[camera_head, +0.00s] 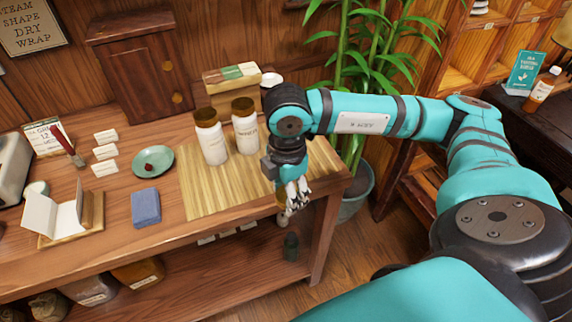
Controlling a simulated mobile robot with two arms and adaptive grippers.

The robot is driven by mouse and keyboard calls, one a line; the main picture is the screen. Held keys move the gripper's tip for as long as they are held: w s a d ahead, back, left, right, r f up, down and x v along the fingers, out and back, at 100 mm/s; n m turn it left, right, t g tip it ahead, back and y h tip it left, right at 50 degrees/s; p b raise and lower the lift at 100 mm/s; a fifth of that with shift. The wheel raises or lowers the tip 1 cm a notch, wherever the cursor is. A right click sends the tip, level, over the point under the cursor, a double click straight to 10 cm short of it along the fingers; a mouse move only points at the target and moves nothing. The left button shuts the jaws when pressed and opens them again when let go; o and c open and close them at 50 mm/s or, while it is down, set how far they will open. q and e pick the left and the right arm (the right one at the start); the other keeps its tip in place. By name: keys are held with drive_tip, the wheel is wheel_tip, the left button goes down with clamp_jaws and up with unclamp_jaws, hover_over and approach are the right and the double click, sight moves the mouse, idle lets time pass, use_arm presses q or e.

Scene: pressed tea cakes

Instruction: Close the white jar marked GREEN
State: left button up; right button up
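Two white jars with dark brown tops stand upright side by side on the bamboo mat (215,192). The nearer left jar (213,145) carries a label too small to read. The right jar (246,134) has dark lettering that I cannot read for certain, so I cannot tell which one is marked GREEN. My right gripper (292,203) points down at the mat's right end, near the table's right edge, apart from both jars. A small brownish thing (281,194) shows partly behind its fingers; I cannot tell whether it is held. My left gripper is out of view.
A box (232,83) and a white cup (271,79) stand behind the jars. A green saucer (153,168), a folded blue cloth (146,207) and small white cards (105,152) lie to the left. A potted bamboo (356,190) stands right of the table (165,245).

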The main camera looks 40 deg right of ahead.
drive_tip(key=n, duration=0.6)
drive_tip(key=shift+a+r, duration=0.1)
drive_tip(key=shift+a, duration=0.3)
drive_tip(key=n, duration=0.5)
drive_tip(key=shift+a+r+n, duration=0.1)
drive_tip(key=shift+a+n, duration=0.2)
drive_tip(key=shift+n, duration=0.1)
drive_tip(key=n, duration=0.5)
drive_tip(key=shift+a+r+n, duration=0.1)
drive_tip(key=shift+a+n, duration=0.25)
drive_tip(key=shift+n, duration=0.05)
drive_tip(key=n, duration=0.2)
drive_tip(key=shift+a+n, duration=0.1)
drive_tip(key=shift+n, duration=0.3)
drive_tip(key=a+n, duration=0.1)
drive_tip(key=n, duration=1)
drive_tip(key=a+r+n, duration=0.1)
drive_tip(key=n, duration=1)
drive_tip(key=a+n, duration=0.1)
drive_tip(key=n, duration=1)
drive_tip(key=shift+s+a+r+n, duration=0.2)
drive_tip(key=shift+s+n, duration=0.15)
drive_tip(key=shift+n, duration=0.05)
